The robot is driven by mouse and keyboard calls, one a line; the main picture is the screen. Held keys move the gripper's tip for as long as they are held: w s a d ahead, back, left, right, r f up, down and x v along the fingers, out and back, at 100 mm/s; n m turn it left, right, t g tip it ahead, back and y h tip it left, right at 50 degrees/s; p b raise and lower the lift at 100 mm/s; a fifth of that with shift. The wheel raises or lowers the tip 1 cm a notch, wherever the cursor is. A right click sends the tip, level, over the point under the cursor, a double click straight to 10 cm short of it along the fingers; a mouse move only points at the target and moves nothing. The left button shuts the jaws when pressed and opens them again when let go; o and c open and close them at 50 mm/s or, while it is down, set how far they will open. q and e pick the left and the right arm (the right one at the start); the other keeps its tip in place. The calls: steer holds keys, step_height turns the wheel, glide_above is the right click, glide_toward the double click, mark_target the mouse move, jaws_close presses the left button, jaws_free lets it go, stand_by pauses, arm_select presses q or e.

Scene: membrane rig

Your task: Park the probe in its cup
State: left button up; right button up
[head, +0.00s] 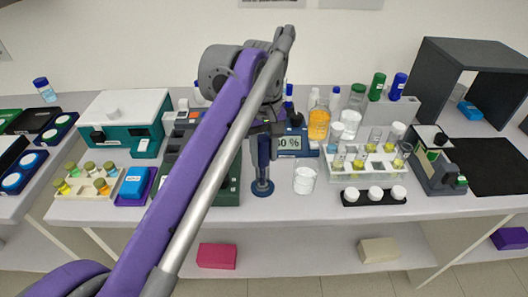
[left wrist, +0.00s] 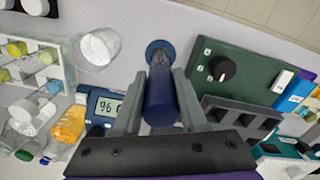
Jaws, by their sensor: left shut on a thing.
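The probe (head: 263,150) is a dark blue cylinder held upright. It also shows in the left wrist view (left wrist: 160,102). My left gripper (head: 264,136) is shut on it, with a grey finger on each side (left wrist: 159,78). A small blue cup with a round foot (head: 262,187) is directly below the probe on the bench. In the left wrist view the cup's round blue part (left wrist: 159,47) shows just past the probe's far end. I cannot tell whether the probe's tip is inside the cup or just above it. My right gripper is not in view.
A blue meter (head: 290,143) with a partly hidden percent display stands close behind. A glass beaker (head: 305,180) is just right of the cup. A dark green device with a black knob (left wrist: 222,68) is close on the other side. A vial rack (head: 365,168) stands farther right.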

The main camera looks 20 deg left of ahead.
arm_select(q)
steer(key=shift+f, duration=0.25)
steer(key=o, duration=1.2)
step_height(320, 180, up, 11)
steer(key=p, duration=0.3)
steer(key=shift+f, duration=0.1)
